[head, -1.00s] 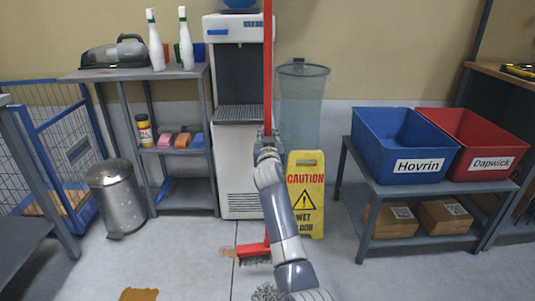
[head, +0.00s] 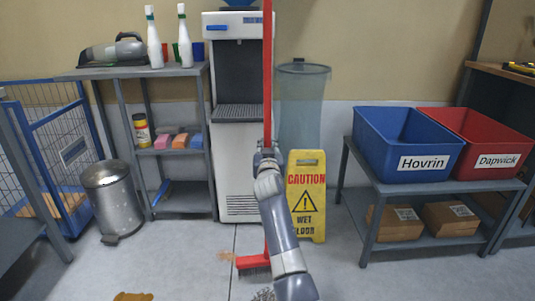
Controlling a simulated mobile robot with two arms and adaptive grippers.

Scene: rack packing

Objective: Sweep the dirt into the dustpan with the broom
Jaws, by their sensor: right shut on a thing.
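The broom has a long red handle (head: 267,80) standing upright and a red head (head: 253,262) with dark bristles at the floor. My right gripper (head: 266,150) is shut on the handle; my arm hides part of it. A faint brown dirt patch (head: 226,256) lies just left of the broom head. A darker brown patch (head: 133,297) is cut off by the bottom edge. A grey clump (head: 264,295) shows beside my arm at the bottom. I cannot make out a dustpan for certain. My left gripper is not in view.
A yellow caution sign (head: 306,205) stands just right of my arm. A metal trash can (head: 112,203) and shelf (head: 180,206) are at left. A low rack (head: 400,188) holds blue (head: 375,140) and red (head: 515,140) bins. The middle floor is open.

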